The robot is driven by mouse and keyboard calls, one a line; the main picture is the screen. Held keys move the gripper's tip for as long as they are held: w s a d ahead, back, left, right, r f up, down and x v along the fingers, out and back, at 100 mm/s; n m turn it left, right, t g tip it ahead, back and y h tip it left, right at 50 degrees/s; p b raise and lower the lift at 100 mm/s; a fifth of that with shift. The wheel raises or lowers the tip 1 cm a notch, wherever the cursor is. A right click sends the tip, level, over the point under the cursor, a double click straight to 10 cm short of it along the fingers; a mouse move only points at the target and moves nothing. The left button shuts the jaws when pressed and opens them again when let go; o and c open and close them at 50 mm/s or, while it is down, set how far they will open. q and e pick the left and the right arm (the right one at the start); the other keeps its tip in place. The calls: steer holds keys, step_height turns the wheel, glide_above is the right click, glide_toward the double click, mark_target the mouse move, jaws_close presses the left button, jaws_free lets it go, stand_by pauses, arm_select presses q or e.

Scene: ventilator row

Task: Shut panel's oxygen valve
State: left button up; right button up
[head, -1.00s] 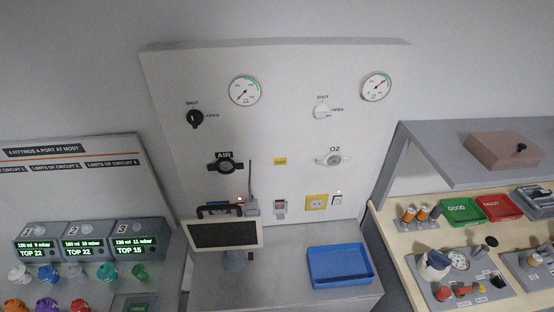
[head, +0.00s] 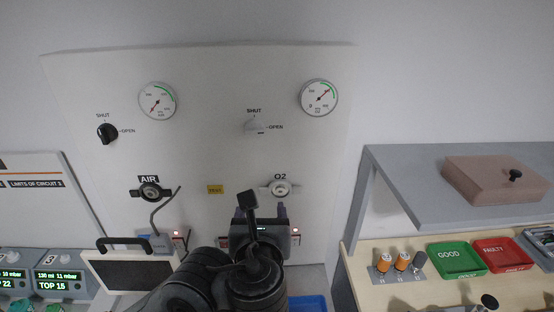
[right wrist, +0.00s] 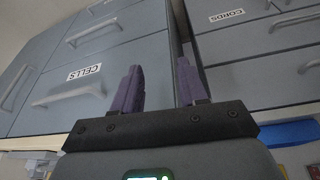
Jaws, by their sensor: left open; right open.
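The white oxygen valve knob (head: 254,127) is on the upright wall panel (head: 215,110) in the head view, with SHUT printed above it and OPEN to its right. Its pointer is too small to read surely. The O2 gauge (head: 319,98) is up and right of it, its needle pointing up and right. The O2 outlet (head: 280,188) is below. My left gripper (head: 261,210) is open and empty, fingers up, in front of the lower panel, below the knob and apart from it in the picture. My right gripper (right wrist: 158,85) is open and empty in the right wrist view, facing drawers.
A black air knob (head: 107,133) and air outlet (head: 150,192) are on the panel's left. A monitor (head: 130,272) stands below. A blue tray (head: 308,304) is partly hidden by my arm. A grey shelf (head: 410,185) juts out at right. Drawers (right wrist: 110,80) fill the right wrist view.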

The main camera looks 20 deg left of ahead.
mark_target(254, 134)
arm_select(q)
step_height(254, 134, up, 11)
steer(key=a+t+y+b, duration=0.1)
steer(key=t, duration=0.2)
steer(key=shift+n, duration=0.4)
steer(key=x, duration=0.9)
steer(key=shift+w+a+r, duration=0.1)
steer(key=shift+w+a, duration=0.1)
steer(key=shift+w, duration=0.05)
